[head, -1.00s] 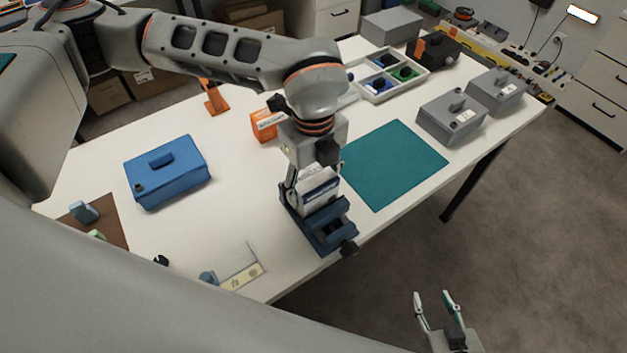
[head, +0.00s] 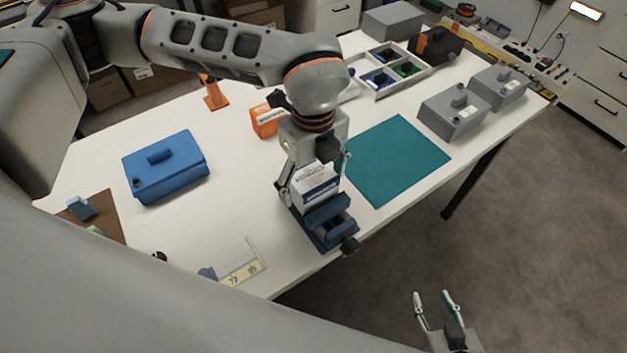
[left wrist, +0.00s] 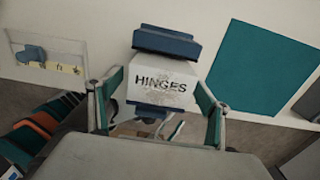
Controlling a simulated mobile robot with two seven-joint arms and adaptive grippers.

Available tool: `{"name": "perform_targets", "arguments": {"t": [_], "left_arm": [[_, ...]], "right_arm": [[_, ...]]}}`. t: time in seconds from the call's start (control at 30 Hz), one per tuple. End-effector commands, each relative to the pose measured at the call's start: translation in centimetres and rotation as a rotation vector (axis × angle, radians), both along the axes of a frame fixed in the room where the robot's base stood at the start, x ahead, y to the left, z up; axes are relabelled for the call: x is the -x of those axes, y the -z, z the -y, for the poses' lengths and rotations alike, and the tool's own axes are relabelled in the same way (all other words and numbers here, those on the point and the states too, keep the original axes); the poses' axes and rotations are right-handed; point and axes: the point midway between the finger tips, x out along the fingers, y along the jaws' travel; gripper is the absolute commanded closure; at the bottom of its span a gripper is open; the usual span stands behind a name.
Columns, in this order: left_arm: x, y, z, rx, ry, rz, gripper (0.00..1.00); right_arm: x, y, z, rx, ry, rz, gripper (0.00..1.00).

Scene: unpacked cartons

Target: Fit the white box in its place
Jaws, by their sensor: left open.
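My right gripper (head: 437,301) is open and empty beyond the table's front edge.
A teal mat (head: 393,160) lies right of the holder. A blue case (head: 165,166) stands left, an orange box (head: 268,121) behind.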

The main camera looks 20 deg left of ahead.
Motion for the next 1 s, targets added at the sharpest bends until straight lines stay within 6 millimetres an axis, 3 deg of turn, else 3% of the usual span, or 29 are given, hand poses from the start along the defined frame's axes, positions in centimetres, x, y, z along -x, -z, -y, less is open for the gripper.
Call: {"name": "perform_targets", "arguments": {"t": [0.5,0.7,1.0], "left_arm": [[-0.1,-9.5,0.0,0.002,0.001,0.005,0.22],[0.0,-11.1,0.0,0.001,0.001,0.003,0.22],[0.0,-11.3,0.0,0.001,0.001,0.002,0.22]], "right_arm": [[0.0,-0.1,-0.1,-0.004,0.001,0.001,0.60],[0.0,-0.1,-0.1,-0.004,0.001,0.001,0.60],[0.0,-0.1,-0.2,-0.004,0.001,0.002,0.60]]}}
